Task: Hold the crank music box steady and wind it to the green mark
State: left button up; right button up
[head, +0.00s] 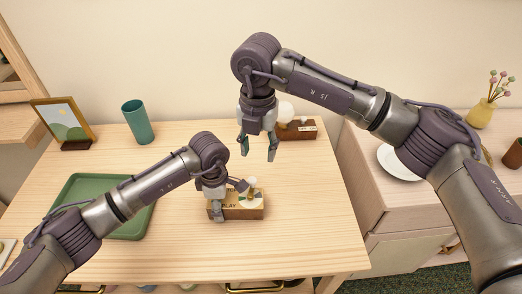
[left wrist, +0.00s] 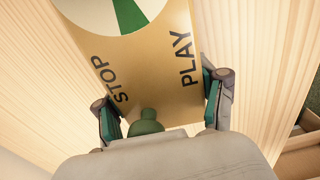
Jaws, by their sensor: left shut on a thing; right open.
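The music box (head: 236,212) is a light wooden box near the table's front middle. Its top carries a white dial with a green wedge and a small pale upright piece (head: 252,182), perhaps the crank knob. In the left wrist view the box (left wrist: 150,72) shows the words STOP and PLAY, part of the dial (left wrist: 97,12) and a green knob (left wrist: 148,127). My left gripper (head: 217,212) is shut on the box, one finger on each side. My right gripper (head: 258,150) is open and empty, above the table behind the box.
A brown block with a white ball (head: 298,130) stands behind my right gripper. A green tray (head: 72,190), a teal cup (head: 138,122) and a framed picture (head: 62,120) are at left. A white plate (head: 398,163) and a yellow vase (head: 481,113) stand on the right cabinet. The table's right part is clear.

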aim_at(253, 179)
jog(key=m, duration=0.3)
jog(key=s+m, duration=0.1)
jog(key=m, duration=0.1)
jog(key=shift+s+d+m, duration=0.1)
jog(key=shift+d+m, duration=0.2)
jog(key=shift+c, duration=1.3)
jog(key=f+n+t+y, duration=0.1)
jog(key=f+n, duration=0.3)
jog(key=n, duration=0.2)
jog(key=w+a+f+n+y, duration=0.1)
jog(key=f+n, duration=0.3)
jog(key=n, duration=0.3)
jog(key=w+f+n+t+y, duration=0.1)
jog(key=f+n, duration=0.3)
jog(key=n, duration=0.3)
jog(key=shift+w+a+t+y, duration=0.2)
jog(key=shift+a+t+y, duration=0.1)
jog(key=shift+a, duration=0.05)
grip_shut()
